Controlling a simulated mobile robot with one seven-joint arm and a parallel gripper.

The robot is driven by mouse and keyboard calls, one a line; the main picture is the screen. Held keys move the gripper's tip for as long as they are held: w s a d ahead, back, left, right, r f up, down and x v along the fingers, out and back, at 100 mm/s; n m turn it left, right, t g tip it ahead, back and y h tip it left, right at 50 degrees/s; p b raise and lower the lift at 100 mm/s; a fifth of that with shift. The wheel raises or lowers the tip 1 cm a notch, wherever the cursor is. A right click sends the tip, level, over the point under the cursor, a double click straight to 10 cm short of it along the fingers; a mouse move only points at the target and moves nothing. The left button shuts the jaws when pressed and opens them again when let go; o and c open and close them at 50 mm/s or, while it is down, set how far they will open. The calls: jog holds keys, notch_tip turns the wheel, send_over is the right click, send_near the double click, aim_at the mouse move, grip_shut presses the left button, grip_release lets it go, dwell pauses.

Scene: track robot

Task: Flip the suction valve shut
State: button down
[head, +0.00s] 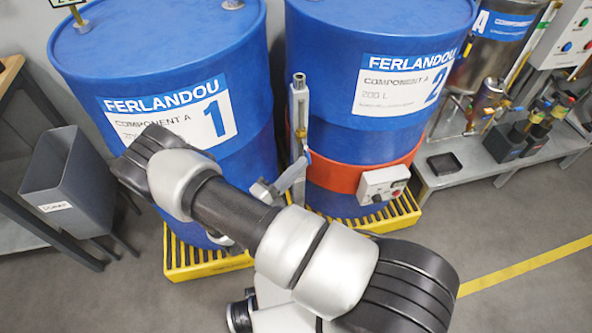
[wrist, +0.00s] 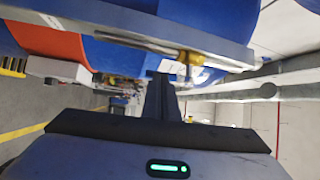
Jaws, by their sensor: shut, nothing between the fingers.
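A brass-coloured fitting (wrist: 195,60), which looks like the suction valve, is in the wrist view by a grey metal pipe. Its lever position is too small and blurred to tell. My gripper (wrist: 160,76) has its dark fingers together and empty, with the tips just left of the brass fitting; whether they touch it I cannot tell. A grey upright pipe (head: 298,115) stands between blue drum 1 (head: 235,75) and blue drum 2 (head: 345,60).
The drums stand on a yellow slatted pallet (head: 405,212). Drum 2 wears an orange band (head: 335,176) with a white control box (head: 383,184). A grey bin (head: 70,180) stands left, and a low bench (head: 440,175) with fittings right. The floor in front is clear.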

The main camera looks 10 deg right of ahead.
jog(key=shift+d+f+n+t+h+b, duration=0.45)
jog(key=shift+d+n+t+h+b, duration=0.25)
jog(key=shift+n+t+b, duration=0.4)
jog(key=shift+n+t, duration=0.4)
jog(key=shift+t, duration=0.1)
jog(key=d, duration=0.1)
jog(key=d+r+b, duration=0.1)
jog(key=d, duration=0.3)
jog(key=shift+r+b, duration=0.35)
jog(key=shift+r, duration=0.05)
jog(key=s+a+f+b, duration=0.2)
jog(key=s+f, duration=0.5)
jog(key=f, duration=0.4)
jog(key=shift+s+a+f, duration=0.15)
jog(key=shift+s+a, duration=0.2)
jog(key=shift+a, duration=0.15)
